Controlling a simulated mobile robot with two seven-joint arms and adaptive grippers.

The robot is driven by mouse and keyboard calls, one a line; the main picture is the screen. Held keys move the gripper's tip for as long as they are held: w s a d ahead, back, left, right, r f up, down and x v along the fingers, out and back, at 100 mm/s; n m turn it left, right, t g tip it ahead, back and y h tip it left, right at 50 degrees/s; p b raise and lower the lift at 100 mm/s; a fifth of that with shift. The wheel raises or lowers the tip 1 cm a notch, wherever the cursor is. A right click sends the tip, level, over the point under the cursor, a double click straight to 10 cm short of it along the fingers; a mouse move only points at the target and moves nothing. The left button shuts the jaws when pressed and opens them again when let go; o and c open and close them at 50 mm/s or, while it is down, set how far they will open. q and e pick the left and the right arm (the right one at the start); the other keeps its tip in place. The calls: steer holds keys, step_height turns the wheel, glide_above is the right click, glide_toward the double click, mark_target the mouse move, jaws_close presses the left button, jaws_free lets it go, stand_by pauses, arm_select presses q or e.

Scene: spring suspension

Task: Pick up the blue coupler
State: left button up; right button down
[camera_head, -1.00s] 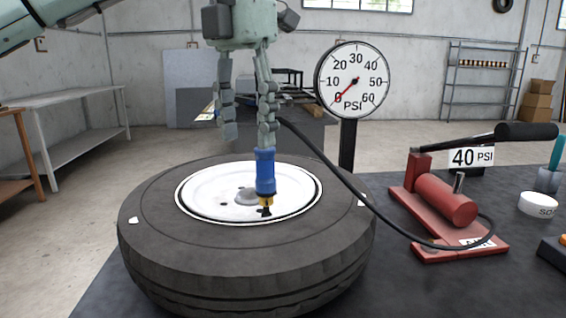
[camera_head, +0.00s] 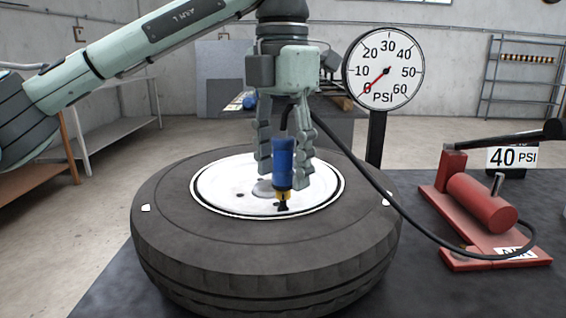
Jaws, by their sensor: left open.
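The blue coupler (camera_head: 283,163) stands upright over the white wheel disc (camera_head: 218,188) of the black tire (camera_head: 185,245). Its brass-coloured lower end (camera_head: 283,194) is low at the disc; I cannot tell whether it touches the valve. A black hose (camera_head: 345,152) runs from the pump towards the coupler's top. My left gripper (camera_head: 284,178) points straight down, with its fingers apart on either side of the coupler. The fingers look clear of it, though depth is hard to judge. My right gripper is not in view.
The red pump (camera_head: 482,202) with its black handle stands on the dark table (camera_head: 395,290) at the right, beside a 40 PSI sign (camera_head: 504,157). The pressure gauge (camera_head: 384,68) stands behind the tire, its needle near 0. The hose crosses the tire's right side.

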arm_select(q)
jaws_close()
stand_by(0.3)
